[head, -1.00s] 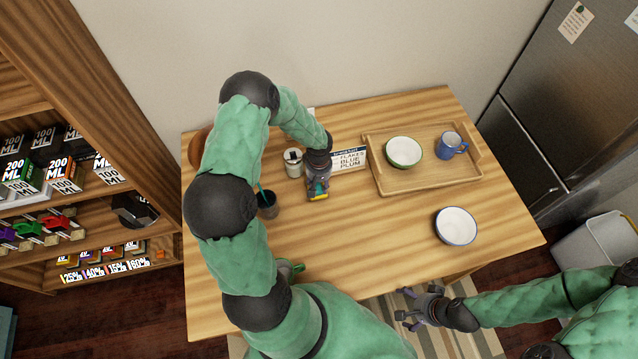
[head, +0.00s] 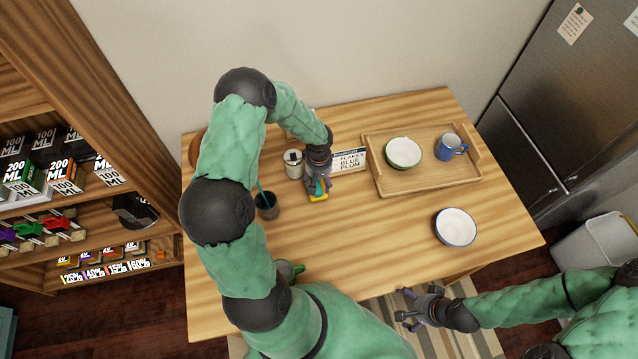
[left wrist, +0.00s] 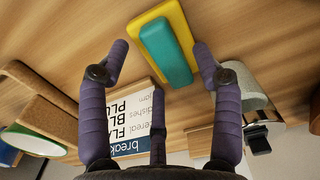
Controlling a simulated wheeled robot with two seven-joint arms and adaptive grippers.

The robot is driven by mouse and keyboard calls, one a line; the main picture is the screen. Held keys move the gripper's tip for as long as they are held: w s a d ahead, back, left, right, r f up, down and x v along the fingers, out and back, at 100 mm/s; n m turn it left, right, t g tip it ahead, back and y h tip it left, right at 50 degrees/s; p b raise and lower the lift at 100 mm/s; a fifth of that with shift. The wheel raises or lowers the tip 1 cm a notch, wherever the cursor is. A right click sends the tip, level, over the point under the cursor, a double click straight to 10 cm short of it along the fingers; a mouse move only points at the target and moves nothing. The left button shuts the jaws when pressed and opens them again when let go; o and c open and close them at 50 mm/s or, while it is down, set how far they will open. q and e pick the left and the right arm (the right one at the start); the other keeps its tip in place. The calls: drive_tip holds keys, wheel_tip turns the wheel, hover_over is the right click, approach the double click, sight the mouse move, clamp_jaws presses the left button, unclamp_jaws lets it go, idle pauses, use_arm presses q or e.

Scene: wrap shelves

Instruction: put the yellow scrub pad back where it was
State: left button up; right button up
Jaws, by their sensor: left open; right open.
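The yellow scrub pad (head: 319,197) lies on the wooden table, with a teal block (head: 317,185) on its upper face. In the left wrist view the yellow pad (left wrist: 183,25) and its teal part (left wrist: 166,52) lie just beyond the fingertips. My left gripper (head: 316,190) is over the pad in the head view; in the left wrist view its fingers (left wrist: 160,48) are spread wide and hold nothing. My right gripper (head: 413,308) is open and empty, off the table's front edge.
A sign (head: 349,162) and a lidded canister (head: 293,164) stand close to my left gripper. A dark cup (head: 267,210) with a teal stick is left of the pad. A tray (head: 430,183) holds a bowl (head: 403,152) and blue mug (head: 449,147). Another bowl (head: 456,227) sits front right.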

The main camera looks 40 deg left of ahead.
sight(319, 185)
use_arm(q)
wheel_tip(319, 185, up, 10)
drive_tip(key=p, duration=0.1)
drive_tip(key=shift+f, duration=0.25)
idle(0.4)
